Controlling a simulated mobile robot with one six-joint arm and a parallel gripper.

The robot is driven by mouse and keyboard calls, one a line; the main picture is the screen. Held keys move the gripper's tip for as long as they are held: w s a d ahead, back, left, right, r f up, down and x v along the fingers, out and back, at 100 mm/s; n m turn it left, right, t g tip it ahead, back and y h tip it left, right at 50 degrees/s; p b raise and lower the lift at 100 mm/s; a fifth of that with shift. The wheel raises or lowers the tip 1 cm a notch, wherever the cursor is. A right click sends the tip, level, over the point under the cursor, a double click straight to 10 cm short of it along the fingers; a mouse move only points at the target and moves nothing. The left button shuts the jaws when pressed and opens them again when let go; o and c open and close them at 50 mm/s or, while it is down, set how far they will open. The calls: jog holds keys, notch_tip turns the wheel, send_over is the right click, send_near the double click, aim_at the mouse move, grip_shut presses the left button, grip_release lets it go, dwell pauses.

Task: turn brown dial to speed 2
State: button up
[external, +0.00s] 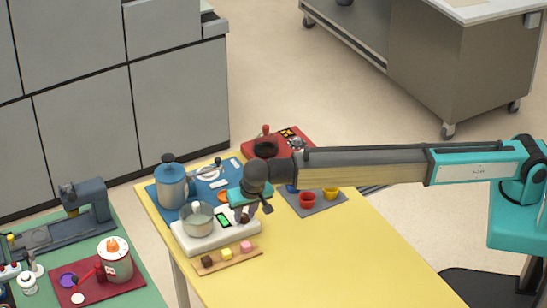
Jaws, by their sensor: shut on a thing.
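The white appliance (190,245) sits near the left edge of the yellow table, with a glass bowl (197,222) on its left part and a small green display (222,220) in the middle. The brown dial (244,219) is on its right part, mostly covered by my gripper. My gripper (243,217) points down from above and is shut on the brown dial. The dial's marks and its setting are too small and covered to read.
A wooden strip (228,260) with brown, yellow and pink blocks lies in front. A blue pot (172,186) stands behind left. Red and yellow cups (307,200) stand on a grey mat to the right. The table's front right is clear.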

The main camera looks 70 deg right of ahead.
dwell(0.3)
jog(key=o, duration=1)
jog(key=v, duration=1.3)
jog(key=shift+a+r+b, duration=0.15)
jog(key=shift+r+b, duration=0.2)
jog(key=shift+b, duration=0.05)
